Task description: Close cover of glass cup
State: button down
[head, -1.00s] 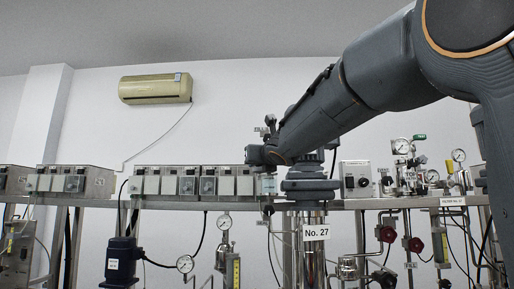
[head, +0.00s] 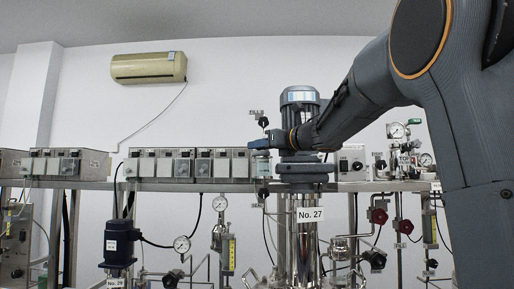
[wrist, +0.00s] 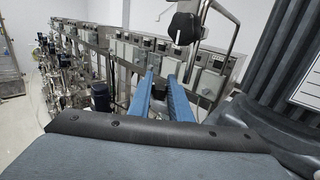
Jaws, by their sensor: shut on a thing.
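The small clear glass cup (head: 262,166) is in the head view, in line with the row of panel boxes and left of the steel vessel labelled No. 27. My gripper (head: 266,141) has blue fingers just above the cup's rim. The blue fingers also show in the wrist view (wrist: 161,76), a little apart and pointing away from me. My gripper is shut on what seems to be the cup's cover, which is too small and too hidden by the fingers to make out.
A black knob (head: 263,122) stands just above my fingers; a similar knob on a bent metal rod shows close by in the wrist view (wrist: 184,28). A grey motor (head: 299,100) stands right behind my forearm. Gauges (head: 396,130) and valves crowd the right.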

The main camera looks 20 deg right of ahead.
jog(key=n+y, duration=0.1)
jog(key=d+n+g+y+b, duration=0.1)
jog(key=g+y, duration=0.1)
jog(key=shift+w+d+f+n+y, duration=0.2)
jog(key=shift+w+n+y, duration=0.05)
jog(key=shift+n+y, duration=0.15)
jog(key=shift+d+n+g+y+b, duration=0.1)
jog(key=shift+n+g+y+b, duration=0.25)
jog(key=shift+g, duration=0.15)
jog(key=shift+f, duration=0.15)
jog(key=c, duration=1.6)
grip_release()
jog(key=shift+c, duration=0.2)
jog(key=shift+s, duration=0.1)
jog(key=shift+r, duration=0.4)
